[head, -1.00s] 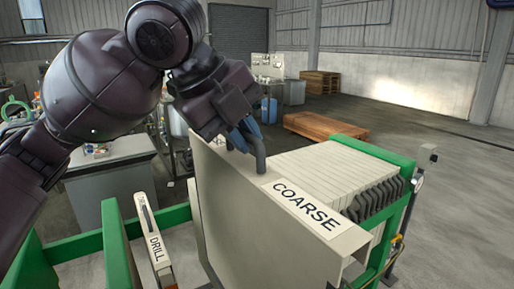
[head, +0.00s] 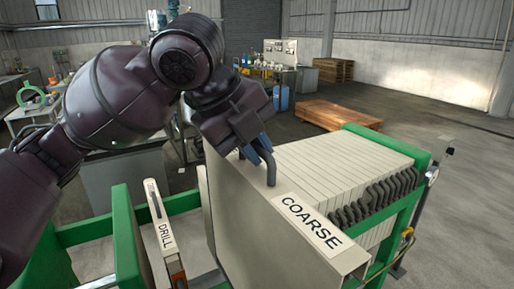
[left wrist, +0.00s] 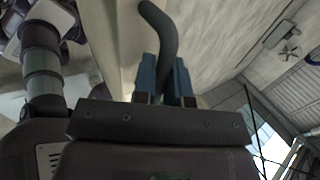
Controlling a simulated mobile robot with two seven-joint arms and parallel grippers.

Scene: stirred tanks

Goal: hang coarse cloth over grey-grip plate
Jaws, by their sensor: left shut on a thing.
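The coarse cloth is a beige, box-like cover with a white "COARSE" label (head: 308,222), in the middle of the head view. A dark grey hooked handle (head: 271,170) rises from its top. My left gripper (head: 258,148) is shut on this handle with blue fingertips, and the handle also shows between the fingertips in the left wrist view (left wrist: 163,82). A row of beige plates with dark grey grips (head: 382,192) stands just right of the cloth. Whether a plate sits inside the cloth is hidden. My right gripper is out of view.
A green frame (head: 392,148) carries the plates. A narrow piece labelled "DRILL" (head: 166,238) stands left of the cloth, with a gap between. A wooden pallet (head: 340,116) and a grey workbench lie behind.

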